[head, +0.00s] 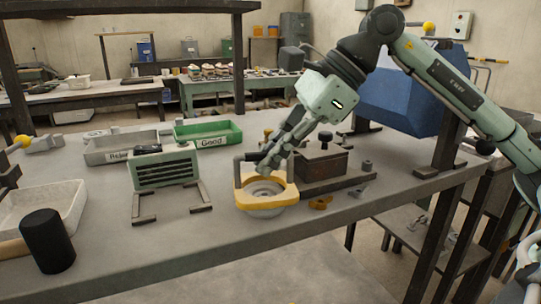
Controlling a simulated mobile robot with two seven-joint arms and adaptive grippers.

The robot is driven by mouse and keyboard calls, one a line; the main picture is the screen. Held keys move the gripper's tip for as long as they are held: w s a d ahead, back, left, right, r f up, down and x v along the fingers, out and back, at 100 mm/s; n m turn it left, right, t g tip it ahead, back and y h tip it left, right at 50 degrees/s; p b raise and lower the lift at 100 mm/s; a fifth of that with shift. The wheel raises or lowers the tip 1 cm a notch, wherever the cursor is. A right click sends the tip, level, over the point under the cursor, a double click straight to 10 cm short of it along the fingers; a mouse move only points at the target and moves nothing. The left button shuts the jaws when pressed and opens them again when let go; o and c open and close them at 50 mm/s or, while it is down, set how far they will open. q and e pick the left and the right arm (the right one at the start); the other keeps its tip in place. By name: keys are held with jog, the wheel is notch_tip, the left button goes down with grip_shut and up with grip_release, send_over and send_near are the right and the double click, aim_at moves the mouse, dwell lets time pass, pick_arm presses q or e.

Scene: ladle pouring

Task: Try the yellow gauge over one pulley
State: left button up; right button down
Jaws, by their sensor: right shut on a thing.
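The yellow gauge (285,195), with a dark upright handle at its back, is at the middle of the bench near the front edge. A grey round pulley (264,189) shows through its opening, and a grey rim shows below its front. The gauge is around or just above the pulley; I cannot tell whether they touch. My right gripper (268,165) reaches down from the upper right and is shut on the gauge at its handle, partly hiding it. My left gripper is not in view.
A green "Good" tray (238,136) and a grey reject tray (98,158) stand behind. A slotted green rack (164,166) is left of the gauge; a brown box (322,164) is right. A black mallet (47,241) and pale tray (72,194) lie left. Bench front centre is clear.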

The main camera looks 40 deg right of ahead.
jog(key=shift+f+b, duration=0.3)
jog(key=shift+b, duration=0.1)
dwell(0.3)
jog(key=c, duration=1.6)
grip_release()
jog(key=v, duration=1.2)
